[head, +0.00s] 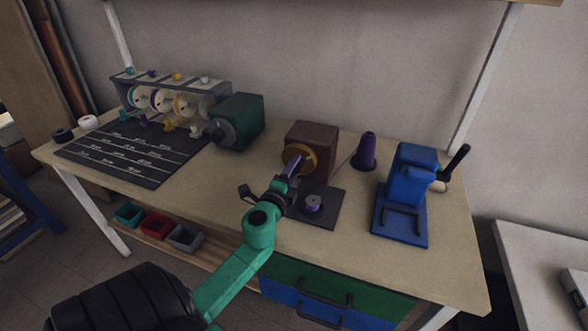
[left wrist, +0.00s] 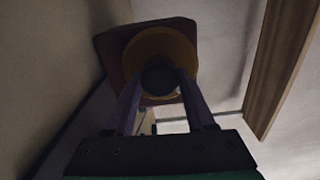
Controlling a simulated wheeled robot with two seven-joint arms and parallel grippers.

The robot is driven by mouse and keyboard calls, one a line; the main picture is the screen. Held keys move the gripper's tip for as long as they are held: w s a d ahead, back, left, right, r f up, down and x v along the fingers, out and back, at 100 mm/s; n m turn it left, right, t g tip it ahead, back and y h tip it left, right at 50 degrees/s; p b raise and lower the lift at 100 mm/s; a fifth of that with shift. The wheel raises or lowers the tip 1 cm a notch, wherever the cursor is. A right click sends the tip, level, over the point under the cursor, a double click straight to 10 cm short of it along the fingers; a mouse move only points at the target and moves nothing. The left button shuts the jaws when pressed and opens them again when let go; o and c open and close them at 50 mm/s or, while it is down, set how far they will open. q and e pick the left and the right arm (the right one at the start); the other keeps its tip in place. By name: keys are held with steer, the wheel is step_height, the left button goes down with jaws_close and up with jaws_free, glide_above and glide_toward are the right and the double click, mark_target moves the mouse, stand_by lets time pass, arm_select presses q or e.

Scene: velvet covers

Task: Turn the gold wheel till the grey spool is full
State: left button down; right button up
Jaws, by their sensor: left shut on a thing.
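The gold wheel (head: 313,158) is on the front of a brown box (head: 318,136) near the middle of the bench. In the left wrist view the gold wheel (left wrist: 132,56) faces me, with a dark round hub (left wrist: 158,78) at its centre. My left gripper (head: 297,163) is shut on that hub, with a purple finger on either side in the left wrist view (left wrist: 160,92). A small spool (head: 313,203) stands on the dark plate below the box; purple shows on it, and how full it is cannot be told. My right gripper is not in view.
A purple thread cone (head: 365,150) stands right of the box, with a thin line towards the box. A blue crank device (head: 408,190) stands further right. A green machine (head: 238,120), a spool rack (head: 170,90) and a dark mat (head: 125,155) are at left.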

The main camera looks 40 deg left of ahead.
arm_select(q)
steer(key=m, duration=0.5)
steer(key=shift+f+m, duration=0.1)
steer(key=shift+m, duration=0.3)
steer(key=m+p, duration=0.1)
steer(key=m, duration=0.3)
steer(key=m+p, duration=0.1)
steer(key=m, duration=0.4)
steer(key=shift+p, duration=0.35)
steer(key=m+p, duration=0.2)
steer(key=m, duration=0.3)
steer(key=shift+f, duration=0.1)
steer(key=shift+c, duration=1.3)
jaws_free()
steer(key=shift+s, duration=0.15)
